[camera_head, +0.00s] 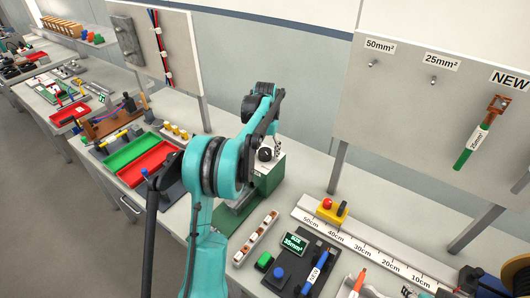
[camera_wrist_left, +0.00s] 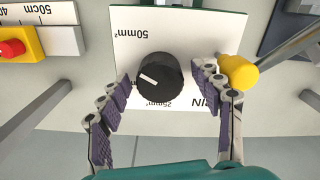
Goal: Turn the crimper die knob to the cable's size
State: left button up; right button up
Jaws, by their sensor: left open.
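The black die knob (camera_wrist_left: 160,77) sits on the white face plate of the crimper (camera_head: 248,204), a green box in the head view. The knob's white pointer mark points left in the wrist view. The plate reads 50mm² at upper left and 25mm² below; another label at right is partly hidden. My left gripper (camera_wrist_left: 163,82) is open, with one finger on each side of the knob; contact is unclear. The knob also shows in the head view (camera_head: 265,154), beside the left gripper (camera_head: 278,146). A small display (camera_head: 295,242) reads SIZE 35mm².
A yellow handle (camera_wrist_left: 238,72) stands close beside the right finger. A cable (camera_head: 480,135) hangs under the NEW sign, its tag small. A ruler rail (camera_head: 365,247) with a yellow block (camera_head: 331,211) lies right of the crimper. Red and green trays lie left.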

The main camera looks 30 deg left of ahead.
pick_arm(q)
jog(key=c, duration=1.2)
jog(key=shift+o, duration=0.2)
jog(key=n+p, duration=0.1)
jog(key=n, duration=0.1)
jog(key=shift+r+n, duration=0.1)
jog(key=shift+n, duration=0.3)
jog(key=n, duration=0.2)
jog(key=shift+n+p, duration=0.4)
jog(key=n+p, duration=0.1)
jog(key=n, duration=0.4)
jog(key=shift+n, duration=0.7)
